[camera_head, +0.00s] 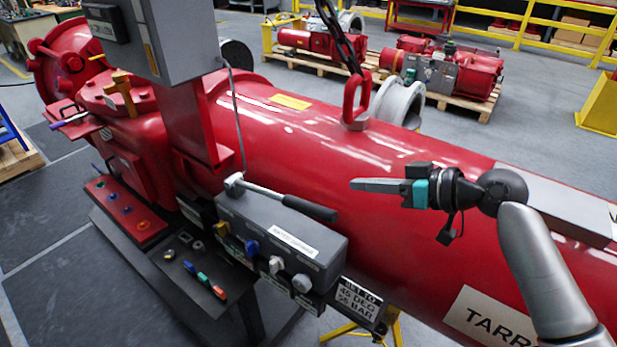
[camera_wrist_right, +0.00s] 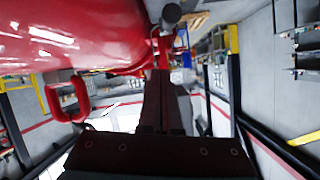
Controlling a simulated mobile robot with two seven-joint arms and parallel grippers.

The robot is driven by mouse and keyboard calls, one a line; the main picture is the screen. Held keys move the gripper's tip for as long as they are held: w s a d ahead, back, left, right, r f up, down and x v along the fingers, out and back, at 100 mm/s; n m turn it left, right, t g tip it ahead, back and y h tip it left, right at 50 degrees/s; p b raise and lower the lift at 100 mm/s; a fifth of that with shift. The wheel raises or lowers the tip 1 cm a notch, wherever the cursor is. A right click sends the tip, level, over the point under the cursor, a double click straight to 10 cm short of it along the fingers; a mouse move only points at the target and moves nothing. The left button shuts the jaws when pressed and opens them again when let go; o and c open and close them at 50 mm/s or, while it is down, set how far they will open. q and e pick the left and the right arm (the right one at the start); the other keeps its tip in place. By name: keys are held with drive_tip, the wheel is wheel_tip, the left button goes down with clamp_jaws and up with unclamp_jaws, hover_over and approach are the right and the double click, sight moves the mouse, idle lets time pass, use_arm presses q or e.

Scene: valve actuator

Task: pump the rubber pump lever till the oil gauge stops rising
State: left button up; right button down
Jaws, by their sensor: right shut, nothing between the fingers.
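The pump lever (camera_head: 310,208) has a black rubber grip on a metal rod. It slants down to the right from a pivot on top of the grey pump box (camera_head: 285,235). My right gripper (camera_head: 352,184) is shut and empty, just right of the grip and a little above it in the head view, with a visible gap. In the wrist view its closed fingers (camera_wrist_right: 163,85) point upward in the picture. A dark round end (camera_wrist_right: 171,14) shows beyond them; I cannot tell if it is the lever grip. No oil gauge face can be made out. My left gripper is out of view.
The big red actuator cylinder (camera_head: 390,150) lies behind the lever, with a red lifting eye (camera_head: 357,103) and chain on top. A grey cabinet (camera_head: 185,35) stands at upper left. Coloured pens (camera_head: 203,280) lie on a dark shelf. Several knobs line the pump box.

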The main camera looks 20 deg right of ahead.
sight(325, 218)
drive_tip(key=shift+g, duration=0.3)
drive_tip(key=p+x, duration=0.1)
drive_tip(key=x, duration=0.2)
drive_tip(key=p+x, duration=0.1)
drive_tip(key=x, duration=0.2)
drive_tip(key=s+p+x, duration=0.1)
drive_tip(key=x, duration=0.3)
drive_tip(key=shift+s+a+f, duration=0.1)
drive_tip(key=shift+a+f, duration=0.2)
drive_tip(key=shift+f, duration=0.05)
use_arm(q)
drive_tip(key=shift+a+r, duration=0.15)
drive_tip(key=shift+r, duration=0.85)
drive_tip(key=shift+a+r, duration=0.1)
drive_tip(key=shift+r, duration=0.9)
use_arm(e)
drive_tip(key=shift+s+f, duration=0.2)
drive_tip(key=shift+f, duration=0.4)
